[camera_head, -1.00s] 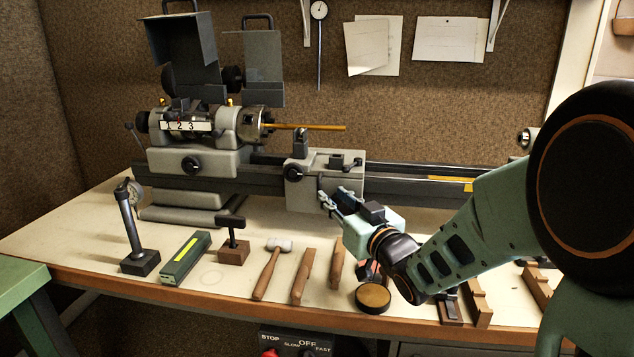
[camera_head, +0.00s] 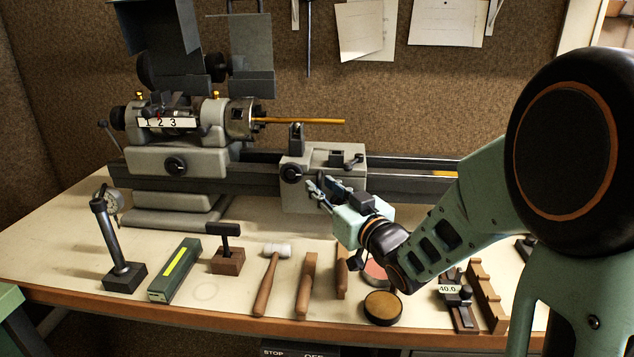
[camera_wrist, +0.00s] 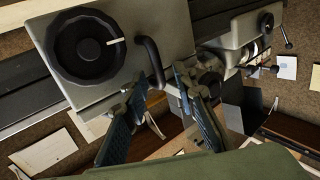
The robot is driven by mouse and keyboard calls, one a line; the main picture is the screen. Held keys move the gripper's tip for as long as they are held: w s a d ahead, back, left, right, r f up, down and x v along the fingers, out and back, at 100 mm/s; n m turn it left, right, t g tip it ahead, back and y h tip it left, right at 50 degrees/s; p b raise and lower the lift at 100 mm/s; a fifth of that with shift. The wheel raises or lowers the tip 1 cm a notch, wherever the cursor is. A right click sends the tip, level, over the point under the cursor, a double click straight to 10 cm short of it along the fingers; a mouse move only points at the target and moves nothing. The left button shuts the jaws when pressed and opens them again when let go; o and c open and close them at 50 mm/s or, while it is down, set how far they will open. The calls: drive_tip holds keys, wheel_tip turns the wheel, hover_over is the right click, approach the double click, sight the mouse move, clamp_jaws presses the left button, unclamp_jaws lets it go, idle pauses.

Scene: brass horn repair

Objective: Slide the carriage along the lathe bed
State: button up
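The grey carriage (camera_head: 322,190) sits on the dark lathe bed (camera_head: 412,188), right of the chuck (camera_head: 240,122). It has a black handwheel (camera_head: 291,173) on its front. In the wrist view the handwheel (camera_wrist: 88,45) is at upper left, with a dark curved handle (camera_wrist: 150,62) beside it on the carriage (camera_wrist: 115,15). My gripper (camera_head: 316,190) is in front of the carriage's lower front. In the wrist view its two blue-padded fingers (camera_wrist: 162,88) are apart, close to the handle's end. I cannot tell whether they touch the handle.
A brass-coloured rod (camera_head: 305,121) extends from the chuck above the carriage. A dial stand (camera_head: 120,255), green box (camera_head: 175,270), hammer (camera_head: 270,275), wooden tools (camera_head: 307,285) and round pad (camera_head: 382,308) line the bench front. The dark bed is exposed right of the carriage.

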drive_tip(key=shift+w+a, duration=0.1)
drive_tip(key=shift+w, duration=0.15)
drive_tip(key=shift+c, duration=0.3)
clamp_jaws()
drive_tip(key=shift+a, duration=0.1)
